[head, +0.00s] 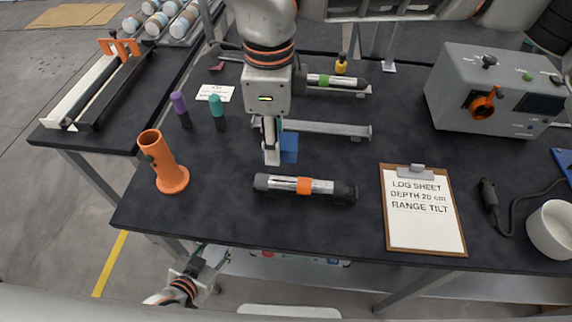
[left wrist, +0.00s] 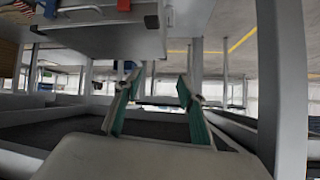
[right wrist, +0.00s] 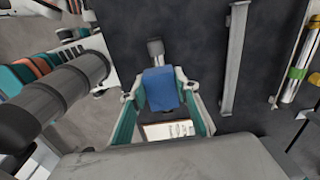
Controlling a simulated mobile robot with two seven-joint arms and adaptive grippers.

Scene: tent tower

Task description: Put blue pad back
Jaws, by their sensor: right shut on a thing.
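The blue pad (head: 289,148) is just above or on the dark table, near the grey rail; I cannot tell if it touches the table. My right gripper (head: 272,155) points down at it. In the right wrist view the blue pad (right wrist: 161,88) sits between the fingers of my right gripper (right wrist: 160,95), which are shut on it. My left gripper (head: 208,258) is low, beyond the table's front edge. In the left wrist view my left gripper (left wrist: 158,82) has its fingers apart with nothing between them.
A cylinder with an orange band (head: 304,186) lies in front of the pad, a grey rail (head: 330,130) beside it. An orange holder (head: 163,165), purple marker (head: 180,108) and teal marker (head: 217,110) stand left. A clipboard (head: 422,210) and grey box (head: 495,90) are right.

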